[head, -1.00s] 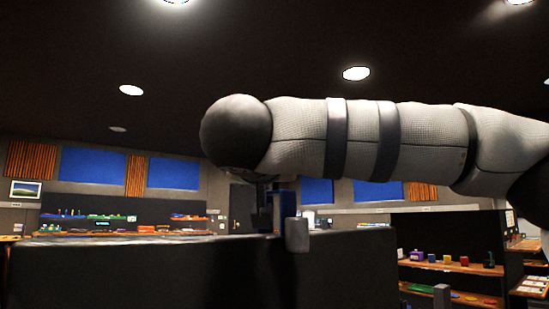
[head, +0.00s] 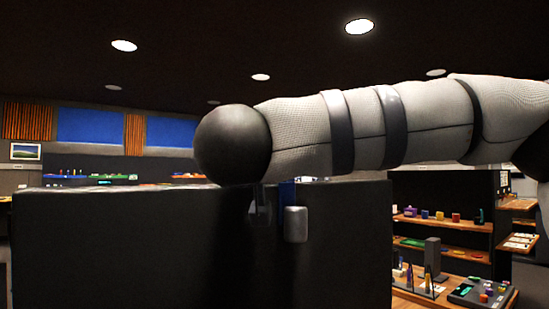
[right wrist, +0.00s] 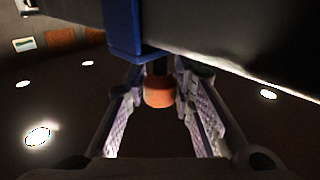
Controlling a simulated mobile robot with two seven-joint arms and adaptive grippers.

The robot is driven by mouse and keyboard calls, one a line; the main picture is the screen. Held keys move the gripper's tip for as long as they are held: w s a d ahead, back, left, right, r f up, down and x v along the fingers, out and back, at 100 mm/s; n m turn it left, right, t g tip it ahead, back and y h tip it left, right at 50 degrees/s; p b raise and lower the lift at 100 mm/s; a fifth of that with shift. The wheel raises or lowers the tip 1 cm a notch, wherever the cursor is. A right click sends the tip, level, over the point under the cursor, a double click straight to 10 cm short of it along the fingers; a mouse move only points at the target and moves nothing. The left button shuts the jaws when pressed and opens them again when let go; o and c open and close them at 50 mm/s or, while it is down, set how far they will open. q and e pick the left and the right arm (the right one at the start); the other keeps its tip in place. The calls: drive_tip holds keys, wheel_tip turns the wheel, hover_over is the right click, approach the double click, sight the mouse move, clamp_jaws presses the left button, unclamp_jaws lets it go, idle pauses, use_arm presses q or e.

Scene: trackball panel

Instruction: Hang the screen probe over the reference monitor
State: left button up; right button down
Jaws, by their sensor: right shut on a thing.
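The reference monitor (head: 130,250) is a wide dark slab across the lower head view. The screen probe (head: 296,224) shows there as a grey rounded block with a blue bracket above it, against the near side just below the top edge. In the right wrist view, the probe's blue bracket (right wrist: 122,28) lies against the monitor's dark edge (right wrist: 190,30), and an orange knob (right wrist: 158,95) sits between my finger pads. My right gripper (right wrist: 158,80) is shut on the probe. In the head view my right arm mostly hides this gripper. My left gripper is out of view.
Shelves with small coloured objects (head: 440,217) stand to the right, beyond the monitor. A low table with small items (head: 480,293) is at the lower right. A far bench (head: 100,180) lies behind the monitor on the left.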

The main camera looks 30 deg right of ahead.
drive_tip(key=c, duration=1.3)
unclamp_jaws()
